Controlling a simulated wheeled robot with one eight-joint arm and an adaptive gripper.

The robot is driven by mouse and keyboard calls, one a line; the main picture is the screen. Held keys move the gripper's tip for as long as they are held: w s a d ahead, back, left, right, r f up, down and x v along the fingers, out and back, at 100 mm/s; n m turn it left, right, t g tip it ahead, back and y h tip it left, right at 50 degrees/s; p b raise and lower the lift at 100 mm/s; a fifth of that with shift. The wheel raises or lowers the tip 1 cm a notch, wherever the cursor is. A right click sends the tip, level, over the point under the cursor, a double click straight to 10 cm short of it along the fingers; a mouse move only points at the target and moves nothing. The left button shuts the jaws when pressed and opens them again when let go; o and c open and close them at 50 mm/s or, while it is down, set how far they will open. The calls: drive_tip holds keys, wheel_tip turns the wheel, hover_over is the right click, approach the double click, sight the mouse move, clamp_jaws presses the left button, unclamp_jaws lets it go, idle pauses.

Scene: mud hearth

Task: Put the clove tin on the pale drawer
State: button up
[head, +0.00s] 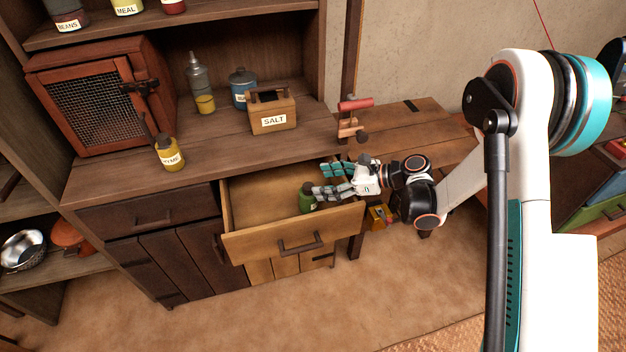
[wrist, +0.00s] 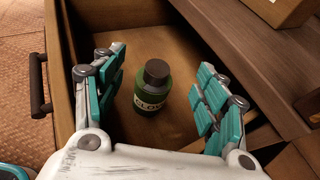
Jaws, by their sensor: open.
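The clove tin (head: 307,197) is a small green container with a dark cap and a label that reads "CLOV" in part. It stands upright inside the open pale drawer (head: 289,238), toward the drawer's right side. It also shows in the wrist view (wrist: 152,90), between my spread fingers and a little ahead of them. My gripper (head: 327,180) is open and empty, over the right side of the drawer. In the wrist view, my gripper (wrist: 160,85) has a finger on each side of the tin, with gaps visible. The drawer's wooden wall (wrist: 66,60) shows at the left there.
The counter above holds a salt box (head: 272,112), a yellow thyme container (head: 169,153), a blue container (head: 241,86) and a red mesh-door cabinet (head: 98,97). A wooden table (head: 412,128) stands at the right. The drawer's left part is bare.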

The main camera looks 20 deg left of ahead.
drive_tip(key=p+v, duration=0.2)
drive_tip(key=v, duration=0.5)
